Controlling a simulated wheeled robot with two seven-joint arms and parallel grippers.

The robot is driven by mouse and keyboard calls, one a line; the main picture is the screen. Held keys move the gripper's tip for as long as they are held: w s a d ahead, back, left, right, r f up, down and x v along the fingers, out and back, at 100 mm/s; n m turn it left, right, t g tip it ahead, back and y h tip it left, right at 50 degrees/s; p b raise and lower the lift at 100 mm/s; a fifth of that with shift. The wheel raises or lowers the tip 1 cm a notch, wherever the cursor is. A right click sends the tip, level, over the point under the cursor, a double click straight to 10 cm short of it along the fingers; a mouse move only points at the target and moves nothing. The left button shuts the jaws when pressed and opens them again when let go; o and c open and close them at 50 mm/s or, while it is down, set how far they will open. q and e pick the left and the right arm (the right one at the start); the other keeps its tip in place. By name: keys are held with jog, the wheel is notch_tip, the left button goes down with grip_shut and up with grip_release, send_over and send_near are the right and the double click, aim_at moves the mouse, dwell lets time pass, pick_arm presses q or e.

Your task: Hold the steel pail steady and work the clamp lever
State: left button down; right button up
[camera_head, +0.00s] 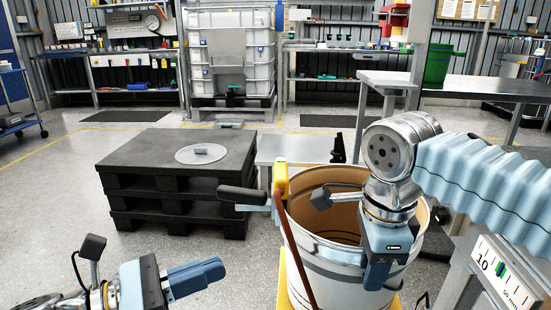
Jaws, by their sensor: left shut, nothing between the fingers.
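The steel pail (334,272) stands upright and open at the lower centre, with a tan inside. At its left rim is a yellow block (281,178) with a reddish-brown bar (295,250) slanting down in front of the pail. A dark-handled lever (242,195) sticks out left from near that block; it appears to be the clamp lever. My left gripper (215,270) is shut and empty at the lower left, well apart from the lever and pail. My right gripper (376,285) points down at the pail's near right rim, its visible finger before the outer wall. Whether it grips the rim is hidden.
A scale-marked panel (502,275) stands at the lower right. A steel table (470,88) with a green bucket (438,65) is behind right. Left floor is clear.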

jog(key=shift+r, duration=0.1)
notch_tip(320, 180, up, 12)
jog(key=shift+s, duration=0.4)
jog(key=o, duration=0.5)
dwell(0.3)
jog(key=r+p, duration=0.2)
jog(key=p, duration=0.1)
jog(key=r+p, duration=0.2)
jog(key=r, duration=0.1)
jog(key=r+p, duration=0.3)
jog(key=shift+s+p, duration=0.3)
jog(key=shift+f, duration=0.1)
